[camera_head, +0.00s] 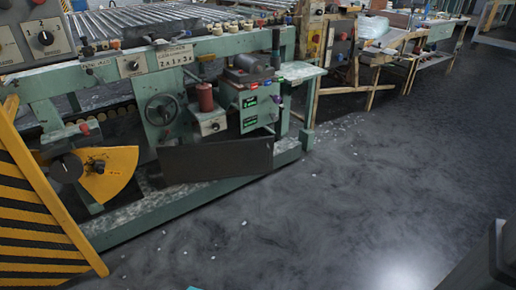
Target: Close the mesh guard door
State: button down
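No mesh panel can be made out for certain in the head view. A yellow-framed panel with black and yellow stripes (35,235) stands tilted at the left edge, cut off by the picture. I cannot tell whether it is the guard door or part of it. My gripper is not in view.
A green machine frame (190,195) with a roller bed (165,18), handwheel (161,110) and dark plate (215,158) fills the left. Wooden benches (385,50) stand at the back. The grey floor (330,210) is open at centre and right, with small pale bits. A dark grey object (490,262) cuts the lower right corner.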

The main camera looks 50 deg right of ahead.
aim_at(176, 164)
jog(key=k, duration=1.35)
jog(key=z, duration=0.35)
jog(key=i, duration=1.7)
jog(key=u, duration=0.35)
